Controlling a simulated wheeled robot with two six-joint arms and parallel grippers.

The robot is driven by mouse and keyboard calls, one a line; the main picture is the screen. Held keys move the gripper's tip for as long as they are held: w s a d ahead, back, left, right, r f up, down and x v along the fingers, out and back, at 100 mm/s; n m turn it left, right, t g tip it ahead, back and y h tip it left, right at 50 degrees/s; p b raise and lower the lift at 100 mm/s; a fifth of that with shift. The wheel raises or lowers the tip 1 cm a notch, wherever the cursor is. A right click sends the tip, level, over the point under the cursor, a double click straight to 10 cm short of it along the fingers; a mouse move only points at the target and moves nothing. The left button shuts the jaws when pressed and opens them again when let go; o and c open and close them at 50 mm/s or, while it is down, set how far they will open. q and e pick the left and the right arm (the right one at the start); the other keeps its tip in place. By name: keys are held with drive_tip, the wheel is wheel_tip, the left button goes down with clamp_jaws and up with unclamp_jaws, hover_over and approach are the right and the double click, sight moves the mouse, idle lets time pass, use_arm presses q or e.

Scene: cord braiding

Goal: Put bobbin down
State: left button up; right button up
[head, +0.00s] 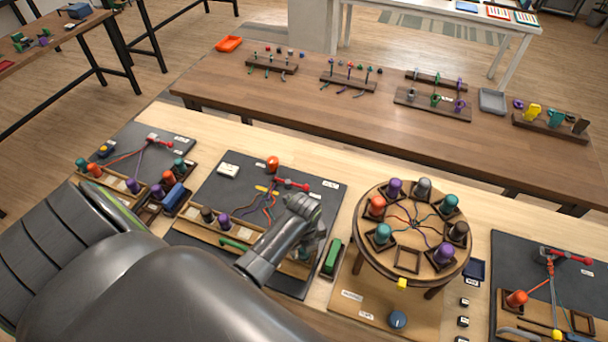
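My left gripper (312,240) reaches over the dark mat (220,185) in the middle of the near table, pointing down by the right end of a wooden bobbin rack (205,235). My own wrist hides its fingertips, so I cannot tell whether it holds a bobbin. A dark bobbin (208,215) and a purple bobbin (223,221) stand in the rack. An orange bobbin (272,163) stands at the mat's back edge. The round wooden braiding stand (415,275) to the right carries several bobbins in square holders; its front holder (407,261) is empty. My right gripper is not in view.
A green block in a tray (331,258) lies between mat and stand. More mats with bobbins lie left and right (506,262). A brown table (300,100) stands behind.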

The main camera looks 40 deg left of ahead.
use_arm(q)
drive_tip(key=shift+r, duration=0.55)
wheel_tip(320, 180, up, 12)
drive_tip(key=b, duration=0.1)
drive_tip(key=shift+f, duration=0.2)
idle(0.4)
